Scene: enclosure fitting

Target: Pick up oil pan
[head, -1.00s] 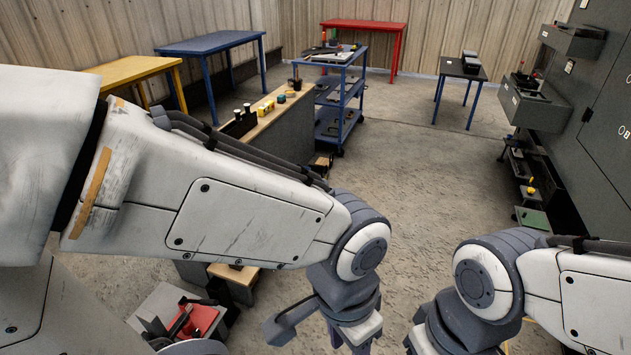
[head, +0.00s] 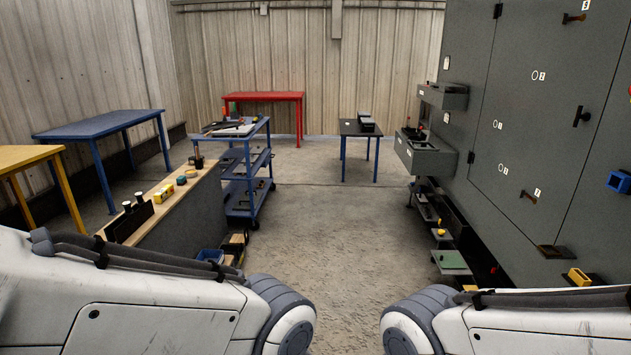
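I cannot pick out an oil pan for certain in the head view. Dark box-like items (head: 366,121) sit on a small dark table with blue legs at the back. A black holder (head: 129,223) with white-topped items stands on the wooden counter at left. A flat green piece (head: 451,260) lies low beside the grey cabinet at right. Only my two arm joints show at the bottom edge. Both grippers are below the picture, so what they hold is hidden.
A blue cart (head: 247,170) with tools stands beyond the wooden-topped counter (head: 165,195). A grey cabinet (head: 510,120) with protruding trays fills the right. Blue (head: 98,125), yellow (head: 22,157) and red (head: 262,97) tables stand along the walls. The middle floor (head: 330,235) is clear.

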